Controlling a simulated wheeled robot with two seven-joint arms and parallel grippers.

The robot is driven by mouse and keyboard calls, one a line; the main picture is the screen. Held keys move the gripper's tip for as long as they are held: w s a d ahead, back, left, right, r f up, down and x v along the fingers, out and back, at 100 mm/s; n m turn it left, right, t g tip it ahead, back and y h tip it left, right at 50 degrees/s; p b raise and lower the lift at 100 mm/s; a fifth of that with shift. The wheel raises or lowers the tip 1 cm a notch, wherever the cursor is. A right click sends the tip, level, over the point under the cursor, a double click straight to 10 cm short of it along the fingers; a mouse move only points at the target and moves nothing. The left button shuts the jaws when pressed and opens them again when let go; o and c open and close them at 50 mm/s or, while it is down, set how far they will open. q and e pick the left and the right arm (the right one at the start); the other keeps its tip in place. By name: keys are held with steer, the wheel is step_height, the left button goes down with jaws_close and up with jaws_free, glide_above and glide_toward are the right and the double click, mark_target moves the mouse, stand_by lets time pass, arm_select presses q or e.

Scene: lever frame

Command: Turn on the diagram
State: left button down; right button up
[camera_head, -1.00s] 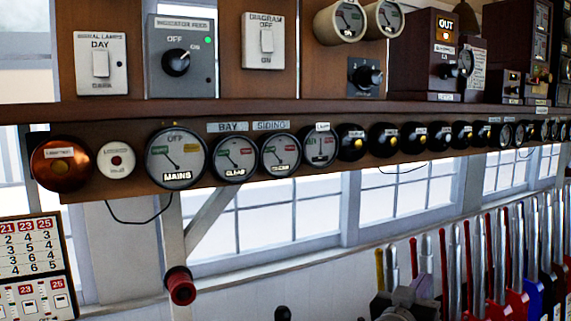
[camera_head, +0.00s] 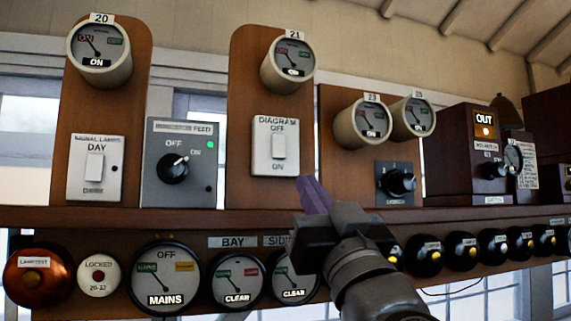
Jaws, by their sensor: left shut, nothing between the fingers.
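The diagram switch (camera_head: 276,146) is a white plate with "DIAGRAM OFF" above its rocker and "ON" below. It is fixed to a brown wooden panel under the round dial numbered 21 (camera_head: 288,62). I cannot tell which way its rocker (camera_head: 279,145) is tipped. My left gripper (camera_head: 312,192) has purple fingers, shut and empty, pointing up and left. Its fingertips are just right of and below the switch plate, apart from the rocker in the picture. The gripper and arm hide part of the shelf and some lower dials. My right gripper is not in view.
To the left are a signal lamps switch (camera_head: 96,167) and a grey indicator feed box (camera_head: 180,163) with a lit green lamp. A dark rotary knob (camera_head: 396,182) is to the right. A wooden shelf edge (camera_head: 150,218) runs below, above a row of dials.

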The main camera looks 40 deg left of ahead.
mark_target(278, 151)
arm_select(q)
steer(key=p+x, duration=0.2)
steer(key=x, duration=0.2)
steer(key=f+p+x, duration=0.1)
steer(key=p+x, duration=0.2)
steer(key=x, duration=0.1)
steer(key=w+a+f+p+x, duration=0.1)
steer(key=p+x, duration=0.1)
steer(key=x, duration=0.2)
steer(key=shift+w+a+r, duration=0.15)
steer(key=shift+a+r, duration=0.05)
steer(key=shift+a, duration=0.1)
steer(key=shift+w+a+f, duration=0.1)
steer(key=shift+w+a, duration=0.05)
